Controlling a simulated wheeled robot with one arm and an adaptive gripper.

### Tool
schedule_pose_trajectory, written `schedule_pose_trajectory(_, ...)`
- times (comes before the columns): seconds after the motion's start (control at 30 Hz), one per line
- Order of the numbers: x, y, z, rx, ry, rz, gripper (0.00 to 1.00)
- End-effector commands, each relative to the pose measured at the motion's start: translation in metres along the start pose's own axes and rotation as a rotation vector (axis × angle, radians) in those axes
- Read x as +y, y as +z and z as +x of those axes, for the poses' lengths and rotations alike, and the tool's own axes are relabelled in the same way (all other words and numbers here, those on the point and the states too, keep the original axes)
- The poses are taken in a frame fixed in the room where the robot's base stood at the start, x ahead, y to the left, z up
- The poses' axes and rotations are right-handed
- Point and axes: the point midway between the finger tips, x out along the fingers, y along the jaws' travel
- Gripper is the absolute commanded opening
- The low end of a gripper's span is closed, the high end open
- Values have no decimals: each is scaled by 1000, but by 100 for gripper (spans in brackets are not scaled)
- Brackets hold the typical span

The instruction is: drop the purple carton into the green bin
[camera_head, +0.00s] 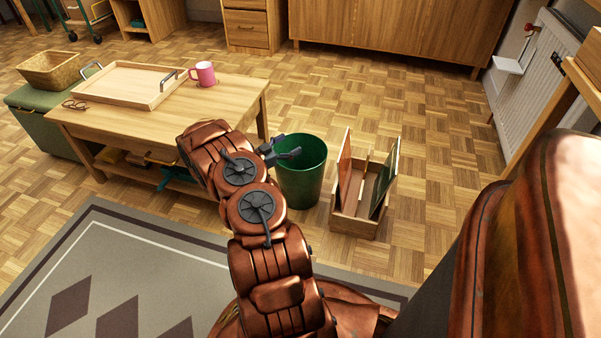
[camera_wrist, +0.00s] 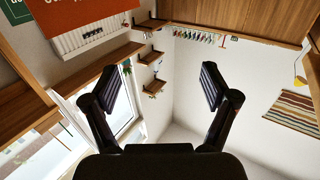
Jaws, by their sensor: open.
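The green bin (camera_head: 302,172) stands on the parquet floor in the middle of the head view, just right of the low wooden table. My gripper (camera_head: 284,148) shows its dark fingers in front of the bin's upper left part; I cannot tell its height over the rim. In the wrist view my gripper (camera_wrist: 158,84) is open, its two fingers wide apart with nothing between them. No purple carton shows in either view. The part of the bin's inside that I can see looks dark green and empty, but its bottom is hidden.
The low wooden table (camera_head: 236,91) holds a tray (camera_head: 128,84) and a pink mug (camera_head: 205,74). A wooden crate with upright panels (camera_head: 352,226) stands close right of the bin. A grey rug (camera_head: 170,270) lies in front. Floor behind the bin is clear.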

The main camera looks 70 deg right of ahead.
Motion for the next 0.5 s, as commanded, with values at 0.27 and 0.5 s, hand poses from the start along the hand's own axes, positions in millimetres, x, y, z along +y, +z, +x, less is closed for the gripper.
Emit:
schedule_pose_trajectory(0.27, -1, 0, -22, 1, -3, -1, 86)
schedule_pose_trajectory(0.5, 0, 0, -50, 0, -2, -1, 86)
